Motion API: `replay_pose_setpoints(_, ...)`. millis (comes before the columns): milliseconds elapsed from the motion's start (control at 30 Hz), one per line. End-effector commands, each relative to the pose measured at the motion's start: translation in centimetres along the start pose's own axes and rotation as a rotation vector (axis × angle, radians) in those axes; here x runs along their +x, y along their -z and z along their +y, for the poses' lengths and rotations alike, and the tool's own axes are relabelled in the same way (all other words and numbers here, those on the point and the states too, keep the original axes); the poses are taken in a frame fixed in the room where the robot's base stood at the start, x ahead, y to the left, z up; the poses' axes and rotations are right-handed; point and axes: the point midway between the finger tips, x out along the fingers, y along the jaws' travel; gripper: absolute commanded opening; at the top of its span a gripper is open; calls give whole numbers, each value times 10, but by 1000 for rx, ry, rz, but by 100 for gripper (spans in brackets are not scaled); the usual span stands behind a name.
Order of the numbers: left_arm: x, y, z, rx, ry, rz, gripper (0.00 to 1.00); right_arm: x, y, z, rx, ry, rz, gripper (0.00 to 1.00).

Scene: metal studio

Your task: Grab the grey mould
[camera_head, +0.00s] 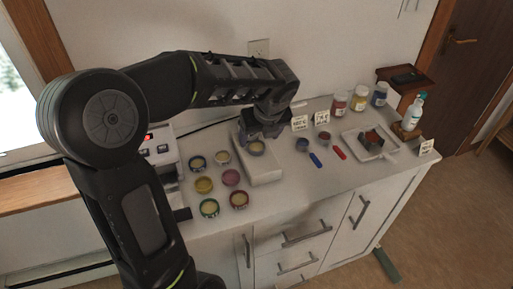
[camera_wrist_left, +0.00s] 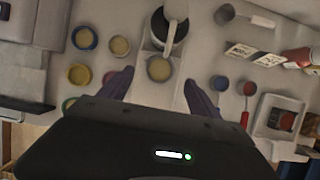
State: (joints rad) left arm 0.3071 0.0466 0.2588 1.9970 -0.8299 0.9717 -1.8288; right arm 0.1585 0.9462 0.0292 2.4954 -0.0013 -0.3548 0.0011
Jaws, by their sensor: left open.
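The grey mould (camera_head: 256,148), a small round cup with a cream fill, sits on the white block (camera_head: 264,171) on the counter. It also shows in the left wrist view (camera_wrist_left: 159,69), just beyond the gap between my fingertips. My left gripper (camera_head: 263,131) is over the block, close to the mould, and partly hides the area behind it. In the left wrist view my left gripper (camera_wrist_left: 158,82) has its two fingers spread apart, with nothing between them. My right gripper is in neither view.
Several coloured moulds, including a pink one (camera_head: 231,177), stand left of the block. A dark pot (camera_wrist_left: 168,32) with a pale spoon is just behind the mould. Blue and red scoops (camera_head: 336,152), a tray (camera_head: 366,152) and jars (camera_head: 359,101) are on the right.

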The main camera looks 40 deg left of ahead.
Motion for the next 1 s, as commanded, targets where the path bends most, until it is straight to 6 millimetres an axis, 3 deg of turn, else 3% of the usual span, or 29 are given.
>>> replay_pose_setpoints(400,49,4,0,0,-2,2,72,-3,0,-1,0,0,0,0)
replay_pose_setpoints(1000,50,4,0,0,-1,1,72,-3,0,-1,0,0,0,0)
